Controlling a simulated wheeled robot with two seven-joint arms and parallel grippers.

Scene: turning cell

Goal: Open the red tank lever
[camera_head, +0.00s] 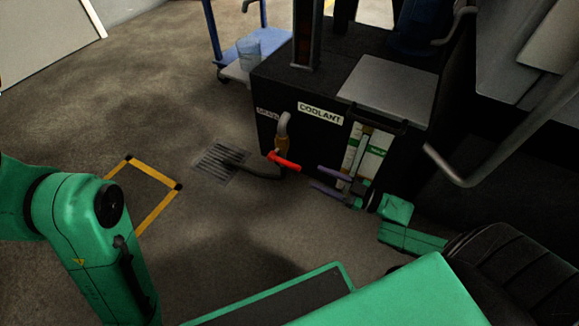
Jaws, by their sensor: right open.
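The red lever (284,161) sticks out from a brass-coloured valve (282,142) low on the front of the black coolant tank (309,141). It slants down to the right. My right gripper (314,177) is just right of the lever. Its two purple-grey fingers point left toward the lever and are spread apart with nothing between them. They look apart from the lever, though the depth is hard to judge. My left arm comes in at the left, and its gripper is out of view.
A black hose (250,170) runs from the valve to a floor drain (219,162). A sight gauge (364,152) and a black handle (376,117) are on the tank front. A blue trolley (235,66) with a bucket (249,53) stands behind.

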